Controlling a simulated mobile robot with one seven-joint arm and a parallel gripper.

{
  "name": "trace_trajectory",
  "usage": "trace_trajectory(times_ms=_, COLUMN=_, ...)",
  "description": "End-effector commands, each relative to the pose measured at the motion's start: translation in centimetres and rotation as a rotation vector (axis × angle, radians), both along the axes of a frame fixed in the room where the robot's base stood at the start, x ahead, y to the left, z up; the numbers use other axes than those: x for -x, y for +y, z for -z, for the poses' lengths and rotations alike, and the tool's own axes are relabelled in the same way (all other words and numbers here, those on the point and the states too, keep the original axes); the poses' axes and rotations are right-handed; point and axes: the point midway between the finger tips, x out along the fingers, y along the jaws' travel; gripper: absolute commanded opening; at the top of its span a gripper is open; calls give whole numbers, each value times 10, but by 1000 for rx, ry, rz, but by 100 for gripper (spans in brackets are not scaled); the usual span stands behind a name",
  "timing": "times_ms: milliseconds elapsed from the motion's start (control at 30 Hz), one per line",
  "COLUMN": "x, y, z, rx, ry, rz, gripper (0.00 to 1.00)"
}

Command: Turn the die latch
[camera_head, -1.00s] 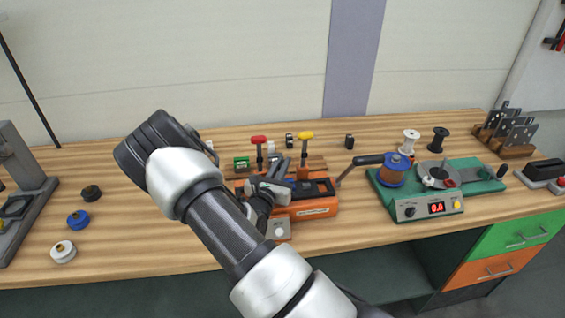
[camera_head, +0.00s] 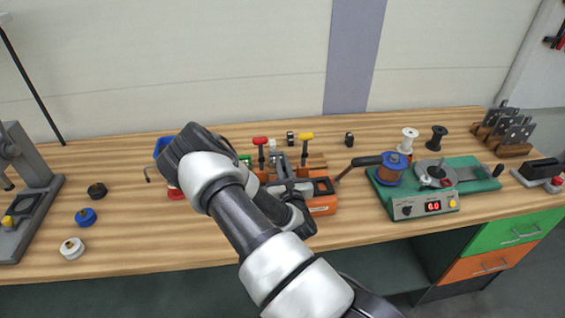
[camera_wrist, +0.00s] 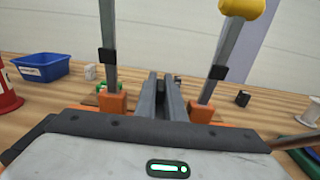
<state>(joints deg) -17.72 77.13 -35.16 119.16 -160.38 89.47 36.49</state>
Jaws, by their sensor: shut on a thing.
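The orange machine (camera_head: 322,209) stands on the bench, with two upright levers, one red-topped (camera_head: 260,141) and one yellow-topped (camera_head: 306,136). My gripper (camera_wrist: 165,98) is down at the machine, its grey fingers close together between the two lever posts in the wrist view. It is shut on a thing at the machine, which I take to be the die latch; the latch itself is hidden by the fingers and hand. In the head view my arm covers the left and front of the machine.
A green unit (camera_head: 440,201) with a copper spool (camera_head: 391,172) stands right of the machine. A blue bin (camera_wrist: 40,67) is at left. Several small pucks lie left, including a blue one (camera_head: 86,217).

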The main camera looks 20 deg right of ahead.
Motion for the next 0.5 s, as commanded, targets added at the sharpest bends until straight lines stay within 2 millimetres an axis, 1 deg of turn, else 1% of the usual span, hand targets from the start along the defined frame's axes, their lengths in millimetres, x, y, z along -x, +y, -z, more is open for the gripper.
trace_trajectory(times_ms=300, x=0, y=0, z=-1, rx=2, ry=-3, rz=-1, gripper=0)
trace_trajectory(times_ms=333, x=0, y=0, z=-1, rx=2, ry=-3, rz=-1, gripper=14)
trace_trajectory(times_ms=367, x=0, y=0, z=-1, rx=2, ry=-3, rz=-1, gripper=17)
trace_trajectory(times_ms=500, x=0, y=0, z=-1, rx=2, ry=-3, rz=-1, gripper=17)
